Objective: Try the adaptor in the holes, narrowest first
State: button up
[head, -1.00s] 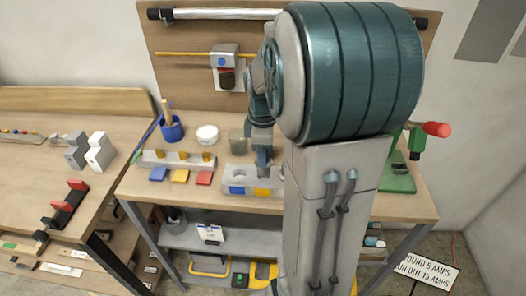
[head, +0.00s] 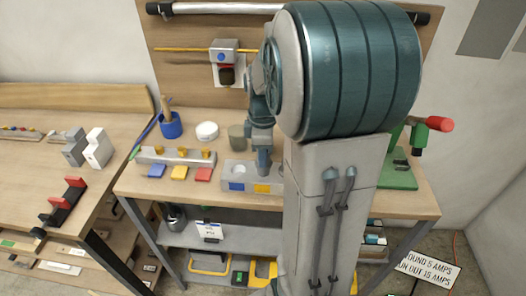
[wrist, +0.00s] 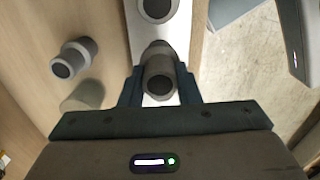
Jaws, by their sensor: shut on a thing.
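My gripper (wrist: 158,88) is shut on the adaptor (wrist: 159,84), a grey stepped tube with a dark bore. In the wrist view the adaptor is over the pale holed block (wrist: 142,30), hiding the part beneath it. Whether its end is inside a hole or just above one, I cannot tell. One round hole (wrist: 156,8) shows beyond the adaptor. In the head view my gripper (head: 263,168) is pointing down at the block (head: 225,182), which has blue and yellow squares on its front. My arm hides the block's right part.
A second grey tubular piece (wrist: 75,58) stands on the bench left of the block in the wrist view. A row block with yellow pegs (head: 176,160), coloured tiles (head: 179,173), a blue cup (head: 171,127) and a white disc (head: 207,131) stand left on the bench. A green vise-like tool (head: 402,174) is right.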

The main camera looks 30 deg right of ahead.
jog(key=shift+f+b, duration=0.85)
jog(key=shift+f, duration=0.4)
jog(key=o, duration=1)
jog(key=shift+o, duration=0.2)
jog(key=shift+r, duration=0.15)
notch_tip(320, 180, up, 14)
